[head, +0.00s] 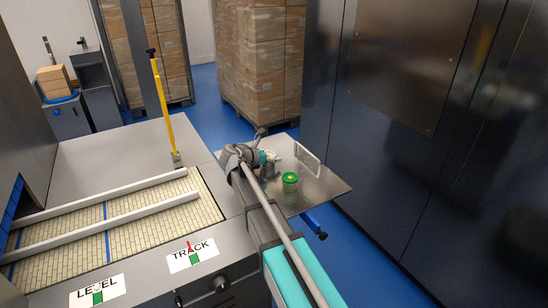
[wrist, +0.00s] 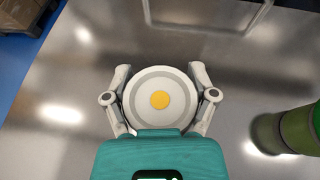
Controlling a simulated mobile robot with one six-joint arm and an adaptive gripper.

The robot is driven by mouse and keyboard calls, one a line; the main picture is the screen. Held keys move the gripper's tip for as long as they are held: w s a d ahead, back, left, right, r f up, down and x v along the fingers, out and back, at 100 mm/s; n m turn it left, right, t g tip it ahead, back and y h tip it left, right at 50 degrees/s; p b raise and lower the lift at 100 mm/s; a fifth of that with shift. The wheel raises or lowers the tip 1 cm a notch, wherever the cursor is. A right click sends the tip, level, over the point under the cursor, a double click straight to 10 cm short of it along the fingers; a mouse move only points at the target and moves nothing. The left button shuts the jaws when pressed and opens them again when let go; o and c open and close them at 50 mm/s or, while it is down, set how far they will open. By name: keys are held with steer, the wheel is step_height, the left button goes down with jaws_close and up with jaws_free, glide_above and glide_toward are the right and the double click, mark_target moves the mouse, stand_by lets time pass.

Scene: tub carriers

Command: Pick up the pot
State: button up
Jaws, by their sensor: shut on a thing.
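A round pot with a white lid, a grey ring and a yellow dot (wrist: 160,100) is seen from above in the wrist view. The two fingers of my gripper (wrist: 160,78) are closed against its left and right sides. In the head view my gripper (head: 264,158) is low over the steel table, and the white-lidded pot (head: 270,155) is mostly hidden by it. I cannot tell whether the pot touches the table.
The steel table (head: 325,193) has a raised wire frame (head: 308,160) at its back. A conveyor with rails (head: 110,222) and a yellow post (head: 163,105) lies to the left. A dark cabinet wall (head: 420,150) stands to the right. Stacked cartons (head: 258,60) are behind.

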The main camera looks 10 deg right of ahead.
steer(key=shift+r, duration=0.1)
step_height(320, 180, up, 2)
steer(key=shift+r+p, duration=0.1)
steer(key=shift+p, duration=1.05)
steer(key=s+a+r+p, duration=0.6)
steer(key=s+r+p, duration=0.4)
steer(key=s, duration=0.2)
steer(key=shift+s+a+r+p, duration=0.2)
steer(key=shift+a+r+p, duration=0.05)
steer(key=shift+p, duration=0.05)
